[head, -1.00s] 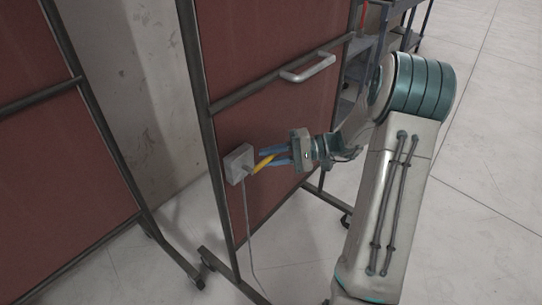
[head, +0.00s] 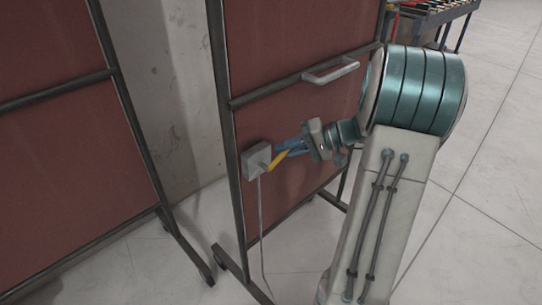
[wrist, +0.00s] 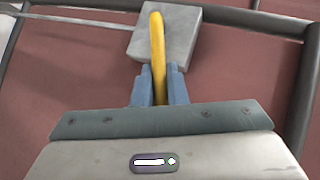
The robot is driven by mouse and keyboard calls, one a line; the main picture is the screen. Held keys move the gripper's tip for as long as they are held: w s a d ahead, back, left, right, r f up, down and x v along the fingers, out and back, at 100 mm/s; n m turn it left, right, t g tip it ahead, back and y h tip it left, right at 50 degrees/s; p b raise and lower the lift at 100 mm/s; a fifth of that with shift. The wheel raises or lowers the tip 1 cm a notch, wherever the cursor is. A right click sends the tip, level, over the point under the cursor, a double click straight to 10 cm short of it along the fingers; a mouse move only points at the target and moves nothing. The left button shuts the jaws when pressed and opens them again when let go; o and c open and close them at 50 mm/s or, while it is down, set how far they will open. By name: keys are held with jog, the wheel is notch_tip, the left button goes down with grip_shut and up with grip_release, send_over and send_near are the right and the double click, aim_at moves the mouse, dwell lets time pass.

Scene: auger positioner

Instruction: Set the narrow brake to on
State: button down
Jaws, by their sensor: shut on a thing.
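The brake is a yellow lever (head: 278,160) on a small grey box (head: 256,160) fixed to a red panel. In the wrist view the yellow lever (wrist: 157,45) rises between the two blue fingers and curves over the face of the grey box (wrist: 180,38). My gripper (head: 286,148) is shut on the lever, with a finger on each side of it in the wrist view (wrist: 157,85). In the head view the lever slants down and left from the fingers to the box. No on or off marking is legible.
The red panel (head: 290,100) stands in a dark metal frame on casters, with a light grab handle (head: 330,69) above the box. A cable (head: 261,220) hangs from the box. A second red panel (head: 60,140) stands at left. The floor (head: 470,200) at right is clear.

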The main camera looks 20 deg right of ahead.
dwell(0.3)
jog(key=c, duration=1.5)
grip_release()
jog(key=shift+o, duration=0.2)
jog(key=shift+r, duration=0.1)
jog(key=p+v, duration=0.1)
jog(key=v, duration=1.3)
jog(key=shift+p, duration=0.3)
jog(key=shift+s+a, duration=0.1)
